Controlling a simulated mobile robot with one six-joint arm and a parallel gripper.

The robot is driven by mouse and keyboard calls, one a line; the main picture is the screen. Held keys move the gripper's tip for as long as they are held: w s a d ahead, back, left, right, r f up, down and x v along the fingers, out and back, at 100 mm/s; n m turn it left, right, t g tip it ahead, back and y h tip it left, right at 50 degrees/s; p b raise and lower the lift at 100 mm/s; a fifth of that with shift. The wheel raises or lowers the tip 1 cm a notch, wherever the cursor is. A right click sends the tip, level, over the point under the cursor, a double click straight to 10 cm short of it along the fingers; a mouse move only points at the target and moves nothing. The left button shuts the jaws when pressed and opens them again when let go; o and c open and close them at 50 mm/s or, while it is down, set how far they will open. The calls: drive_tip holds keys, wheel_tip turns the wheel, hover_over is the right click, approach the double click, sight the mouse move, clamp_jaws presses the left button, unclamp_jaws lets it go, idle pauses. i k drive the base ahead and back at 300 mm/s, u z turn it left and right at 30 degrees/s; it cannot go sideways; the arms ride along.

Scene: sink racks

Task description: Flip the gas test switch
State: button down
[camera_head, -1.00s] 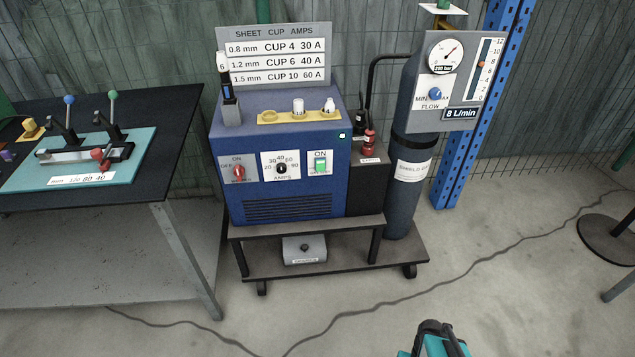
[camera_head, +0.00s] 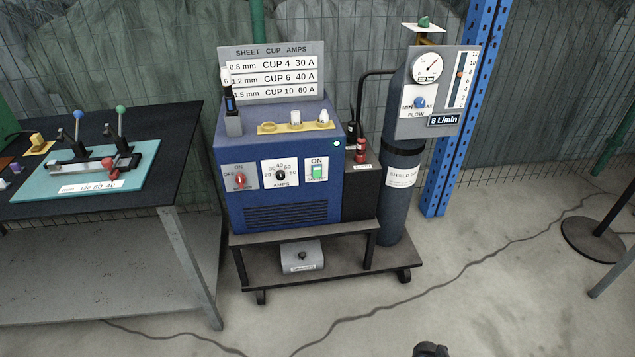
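A green rocker switch (camera_head: 318,172) in a white plate marked ON sits at the right of the blue welding power box's front panel (camera_head: 272,197). The smaller label under it is too small to read, so I cannot confirm that it is the gas test switch. A red OFF/ON knob (camera_head: 239,180) and a black AMPS dial (camera_head: 280,175) are to its left. Only a dark tip of my gripper (camera_head: 430,349) shows at the bottom edge, well below and right of the box and apart from it. Its fingers cannot be made out.
The box stands on a dark wheeled cart (camera_head: 325,268) with a gas cylinder (camera_head: 402,215) and flow panel (camera_head: 437,92) at its right. A workbench (camera_head: 185,140) with a teal fixture stands left. A blue post (camera_head: 462,130) is behind.

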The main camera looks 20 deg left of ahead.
sight(316, 172)
drive_tip(key=u, duration=1.5)
drive_tip(key=i, duration=0.35)
drive_tip(key=u, duration=0.8)
drive_tip(key=i, duration=0.5)
drive_tip(key=z, duration=0.2)
